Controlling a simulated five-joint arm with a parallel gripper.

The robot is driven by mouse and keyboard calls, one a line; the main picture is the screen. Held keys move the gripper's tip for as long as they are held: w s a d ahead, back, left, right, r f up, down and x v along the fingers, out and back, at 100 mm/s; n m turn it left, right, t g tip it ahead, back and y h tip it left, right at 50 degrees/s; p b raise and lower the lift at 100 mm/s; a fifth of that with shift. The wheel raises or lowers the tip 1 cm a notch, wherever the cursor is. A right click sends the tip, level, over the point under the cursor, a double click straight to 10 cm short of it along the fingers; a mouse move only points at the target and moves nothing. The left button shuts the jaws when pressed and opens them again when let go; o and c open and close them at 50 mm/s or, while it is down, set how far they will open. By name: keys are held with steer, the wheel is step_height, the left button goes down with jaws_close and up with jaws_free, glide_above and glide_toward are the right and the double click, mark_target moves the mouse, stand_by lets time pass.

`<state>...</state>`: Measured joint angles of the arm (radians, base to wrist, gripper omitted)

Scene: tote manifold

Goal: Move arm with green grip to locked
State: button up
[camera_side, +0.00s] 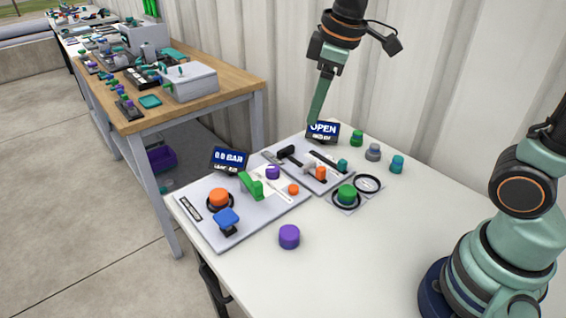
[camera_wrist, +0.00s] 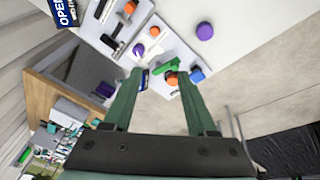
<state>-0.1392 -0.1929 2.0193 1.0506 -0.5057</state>
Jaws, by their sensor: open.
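A green grip (camera_side: 251,187) stands on the nearer grey panel (camera_side: 245,228), just in front of a small display (camera_side: 230,159) reading 0.0 BAR. The green grip also shows in the wrist view (camera_wrist: 164,67), in the gap between my fingertips but farther away. The arm under it and any locked mark are too small to make out. My gripper (camera_side: 314,121) hangs above the back of the table, in front of a display (camera_side: 322,132) reading OPEN. In the wrist view its two green fingers (camera_wrist: 160,73) are apart and empty.
The panel also carries an orange knob (camera_side: 219,197) and a blue handle (camera_side: 227,217). A second panel (camera_side: 322,186) bears a black handle (camera_side: 286,151). A purple cylinder (camera_side: 289,237) stands on the table. Several knobs stand at the back right.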

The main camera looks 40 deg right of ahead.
steer(key=w+a+f+n+g, duration=0.2)
steer(key=w+a+f+n, duration=0.1)
steer(key=w+a+n, duration=0.2)
steer(key=n+g, duration=0.1)
steer(key=n, duration=0.3)
glide_above(257, 183)
step_height(257, 183, down, 4)
step_height(257, 183, down, 12)
steer(key=shift+f, duration=0.1)
jaws_close()
stand_by(1.1)
